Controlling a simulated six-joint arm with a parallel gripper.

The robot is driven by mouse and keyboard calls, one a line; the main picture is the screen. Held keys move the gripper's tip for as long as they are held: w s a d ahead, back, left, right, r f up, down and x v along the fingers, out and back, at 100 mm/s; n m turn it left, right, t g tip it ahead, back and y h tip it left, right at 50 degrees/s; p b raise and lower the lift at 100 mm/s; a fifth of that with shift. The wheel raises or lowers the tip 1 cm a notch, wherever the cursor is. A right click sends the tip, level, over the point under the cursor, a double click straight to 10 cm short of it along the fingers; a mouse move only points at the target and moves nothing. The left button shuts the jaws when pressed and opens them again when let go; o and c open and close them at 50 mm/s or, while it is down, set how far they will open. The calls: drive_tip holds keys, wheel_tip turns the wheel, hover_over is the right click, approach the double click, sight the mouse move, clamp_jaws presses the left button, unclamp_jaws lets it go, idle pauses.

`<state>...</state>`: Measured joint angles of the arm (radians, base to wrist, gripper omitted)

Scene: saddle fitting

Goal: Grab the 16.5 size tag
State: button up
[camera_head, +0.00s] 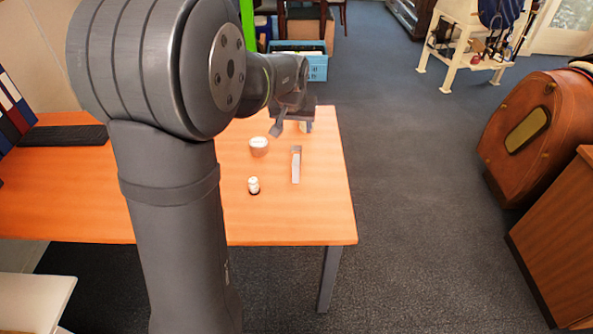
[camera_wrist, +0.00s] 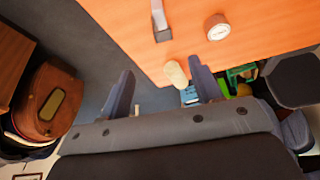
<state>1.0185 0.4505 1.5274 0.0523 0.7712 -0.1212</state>
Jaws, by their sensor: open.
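No number is readable on anything, so I cannot tell which thing is the 16.5 size tag. My gripper (camera_head: 291,128) is open over the table's far right part; its two fingers (camera_wrist: 164,86) stand wide apart in the wrist view. A small cream rounded piece (camera_wrist: 176,73) shows between the fingers, nearer the right one, at the table edge. It is partly visible beside the gripper in the head view (camera_head: 303,127). Whether a finger touches it cannot be told. A narrow grey and white piece (camera_head: 296,165) lies nearer; it also shows in the wrist view (camera_wrist: 161,22).
A round white-topped pot (camera_head: 259,147) and a small white-capped bottle (camera_head: 254,185) stand on the orange table (camera_head: 320,205). A keyboard (camera_head: 62,136) and binders (camera_head: 14,108) are at the left. A blue crate (camera_head: 312,68) and brown saddle-like leather piece (camera_head: 530,130) are beyond the table.

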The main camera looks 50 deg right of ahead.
approach(296, 147)
drive_tip(key=x, duration=0.3)
drive_tip(key=s+x, duration=0.1)
drive_tip(key=shift+w+a+f, duration=0.1)
drive_tip(key=shift+a+f, duration=0.05)
drive_tip(key=shift+f, duration=0.25)
drive_tip(key=shift+w+x, duration=0.2)
drive_tip(key=shift+x, duration=1.25)
drive_tip(key=shift+w+x, duration=0.15)
drive_tip(key=shift+x, duration=1.35)
drive_tip(key=shift+r, duration=0.2)
clamp_jaws()
